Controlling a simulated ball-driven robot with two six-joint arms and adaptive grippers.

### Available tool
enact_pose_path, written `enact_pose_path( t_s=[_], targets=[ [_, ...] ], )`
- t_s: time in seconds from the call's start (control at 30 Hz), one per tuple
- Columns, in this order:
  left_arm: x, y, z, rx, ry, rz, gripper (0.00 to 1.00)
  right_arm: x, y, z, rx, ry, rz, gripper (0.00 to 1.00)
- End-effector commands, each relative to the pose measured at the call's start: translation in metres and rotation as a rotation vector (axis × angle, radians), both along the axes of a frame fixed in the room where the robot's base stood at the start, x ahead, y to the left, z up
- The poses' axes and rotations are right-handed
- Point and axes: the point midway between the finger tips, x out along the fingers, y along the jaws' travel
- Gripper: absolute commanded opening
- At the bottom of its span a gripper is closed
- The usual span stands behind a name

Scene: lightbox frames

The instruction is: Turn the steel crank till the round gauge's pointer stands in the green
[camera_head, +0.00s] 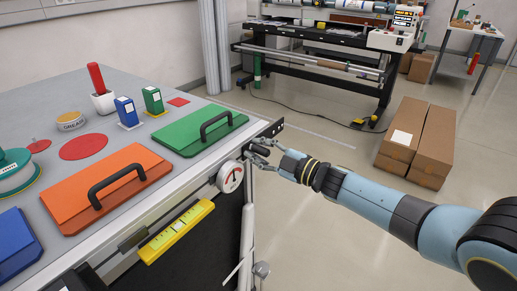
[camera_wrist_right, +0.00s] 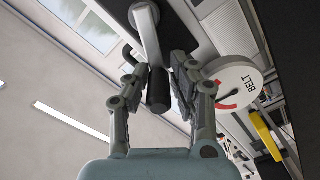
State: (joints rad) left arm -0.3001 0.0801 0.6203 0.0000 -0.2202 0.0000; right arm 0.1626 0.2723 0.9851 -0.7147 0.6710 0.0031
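The steel crank arm (camera_wrist_right: 147,35) hangs from a dark mount in the right wrist view, with a black grip (camera_wrist_right: 158,92) at its end. My right gripper (camera_wrist_right: 158,80) is open, with one finger on each side of this grip; I see a gap on the left side. In the head view my right gripper (camera_head: 257,151) is at the table's right edge, largely hiding the crank. The round gauge (camera_head: 230,177) is just left of it, white with a red mark. It also shows in the wrist view (camera_wrist_right: 240,86), lettered BELT. I cannot make out its pointer against any green. My left gripper is not in view.
The grey table (camera_head: 67,92) carries an orange panel (camera_head: 75,202) and a green panel (camera_head: 180,133) with black handles. A yellow level (camera_head: 177,231) is on its front side, below the gauge.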

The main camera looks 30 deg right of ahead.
Motion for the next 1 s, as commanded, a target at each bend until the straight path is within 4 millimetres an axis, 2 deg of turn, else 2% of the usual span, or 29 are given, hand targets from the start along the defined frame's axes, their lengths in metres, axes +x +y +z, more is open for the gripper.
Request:
enact_pose_path(
  t_s=[0.03, 0.13, 0.47, 0.57, 0.8, 1.0],
  targets=[
    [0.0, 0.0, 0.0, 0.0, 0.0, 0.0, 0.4, 0.0, 0.0, -0.001, -0.001, 0.001, 0.0, 0.31],
    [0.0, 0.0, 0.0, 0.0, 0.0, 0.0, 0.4, 0.0, 0.0, 0.0, 0.0, -0.002, 0.0, 0.44],
    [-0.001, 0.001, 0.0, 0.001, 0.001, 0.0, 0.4, -0.003, -0.001, 0.002, -0.001, -0.004, 0.001, 0.44],
    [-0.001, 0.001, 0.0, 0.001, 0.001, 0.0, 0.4, -0.015, -0.007, 0.001, -0.003, -0.003, 0.002, 0.44],
    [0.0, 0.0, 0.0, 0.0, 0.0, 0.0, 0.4, -0.064, -0.027, 0.0, -0.004, 0.0, 0.001, 0.44],
    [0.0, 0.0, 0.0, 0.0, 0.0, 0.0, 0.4, -0.097, -0.04, 0.001, -0.002, -0.002, 0.002, 0.44]
  ],
)
